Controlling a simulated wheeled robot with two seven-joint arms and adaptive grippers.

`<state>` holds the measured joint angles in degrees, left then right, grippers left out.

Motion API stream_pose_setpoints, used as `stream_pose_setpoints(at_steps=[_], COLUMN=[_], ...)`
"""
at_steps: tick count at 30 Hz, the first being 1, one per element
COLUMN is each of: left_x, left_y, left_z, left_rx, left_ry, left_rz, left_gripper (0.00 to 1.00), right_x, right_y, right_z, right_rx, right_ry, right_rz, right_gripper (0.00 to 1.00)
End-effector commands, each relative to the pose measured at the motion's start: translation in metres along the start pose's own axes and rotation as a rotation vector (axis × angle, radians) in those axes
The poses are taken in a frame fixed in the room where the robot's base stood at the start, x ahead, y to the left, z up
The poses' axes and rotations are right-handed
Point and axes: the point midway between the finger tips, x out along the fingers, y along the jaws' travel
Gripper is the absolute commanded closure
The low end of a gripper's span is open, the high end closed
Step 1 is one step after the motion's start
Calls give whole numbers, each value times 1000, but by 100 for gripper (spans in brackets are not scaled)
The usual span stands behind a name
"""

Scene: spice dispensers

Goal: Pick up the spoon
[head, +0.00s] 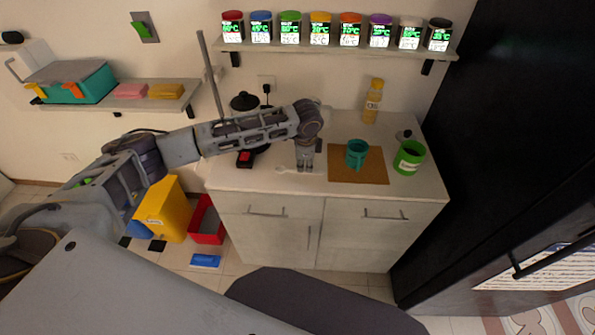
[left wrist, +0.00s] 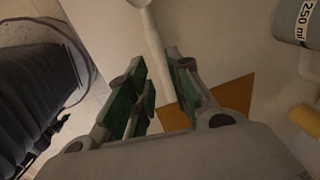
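The pale spoon (head: 284,169) lies on the white counter, its bowl end to the left of my left gripper (head: 304,168). In the left wrist view, the spoon (left wrist: 152,35) runs from the top edge down to the gap between the fingers. My left gripper (left wrist: 157,58) points down at the counter with its green-padded fingers apart, one on each side of the handle. A gap shows between handle and pads; the exact height above the counter is hard to tell. The handle's far end is hidden by the gripper. My right gripper is not in view.
A teal cup (head: 357,155) stands on a brown board (head: 345,177) right of my left gripper. A green container (head: 409,158) and a yellow bottle (head: 372,101) stand farther right. A red-and-black item (head: 245,158) is to the left. Spice dispensers (head: 320,29) line the shelf above.

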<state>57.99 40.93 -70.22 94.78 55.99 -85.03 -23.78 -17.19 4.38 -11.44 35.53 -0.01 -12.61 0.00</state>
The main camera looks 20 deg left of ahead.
Motion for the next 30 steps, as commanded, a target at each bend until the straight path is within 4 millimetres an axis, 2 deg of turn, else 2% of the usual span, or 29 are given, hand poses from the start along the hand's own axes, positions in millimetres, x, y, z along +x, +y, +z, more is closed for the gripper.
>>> stream_pose_setpoints(at_steps=[6,10,26,30], left_x=[25,34,37,37], left_y=[-1,-1,-1,-1], left_z=[0,0,0,0], left_rx=[-1,-1,0,0], left_ry=[-1,-1,-1,-1], left_rz=[1,1,0,0], left_gripper=[79,79,79,97], right_x=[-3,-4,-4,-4], right_y=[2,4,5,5], right_z=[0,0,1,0], right_rx=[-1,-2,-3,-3], right_ry=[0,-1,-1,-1], right_rz=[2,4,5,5], right_gripper=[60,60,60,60])
